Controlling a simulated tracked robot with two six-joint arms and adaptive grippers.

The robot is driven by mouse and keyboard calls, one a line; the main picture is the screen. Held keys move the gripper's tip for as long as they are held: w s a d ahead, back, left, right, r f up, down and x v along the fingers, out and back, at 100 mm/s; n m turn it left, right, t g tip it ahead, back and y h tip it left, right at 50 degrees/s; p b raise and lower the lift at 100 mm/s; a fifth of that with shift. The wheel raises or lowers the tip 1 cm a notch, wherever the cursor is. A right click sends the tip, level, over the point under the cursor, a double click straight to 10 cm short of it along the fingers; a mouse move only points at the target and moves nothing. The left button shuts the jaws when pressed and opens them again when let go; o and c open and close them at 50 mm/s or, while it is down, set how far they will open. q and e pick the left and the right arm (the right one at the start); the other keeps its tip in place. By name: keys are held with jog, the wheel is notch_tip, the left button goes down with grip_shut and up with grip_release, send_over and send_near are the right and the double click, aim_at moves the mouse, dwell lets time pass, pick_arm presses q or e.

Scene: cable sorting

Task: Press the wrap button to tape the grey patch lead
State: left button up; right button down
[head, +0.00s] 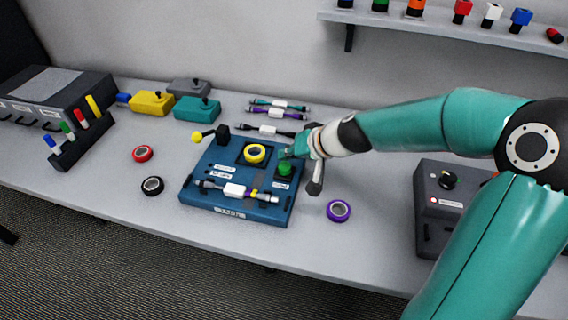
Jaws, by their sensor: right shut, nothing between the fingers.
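The blue taping device (200,185) stands on the bench. A lead with grey ends and a white label (235,190) lies across its front, with a small yellow band right of the label. A green button (284,168) sits at the device's right side. My right gripper (287,154) is shut and empty, its tip just behind and above the green button in the picture. I cannot tell whether it touches the button. My left gripper is out of view.
Red (143,153), black (152,185) and purple (338,210) tape rolls lie around the device. A lever with a yellow knob (197,137) sticks out left. Several leads (280,112) lie behind. A dark grey box (433,205) stands right. The front bench strip is clear.

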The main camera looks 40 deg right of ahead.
aim_at(287, 166)
notch_tip(287, 166, up, 6)
jog(key=p, duration=0.5)
dwell(1.0)
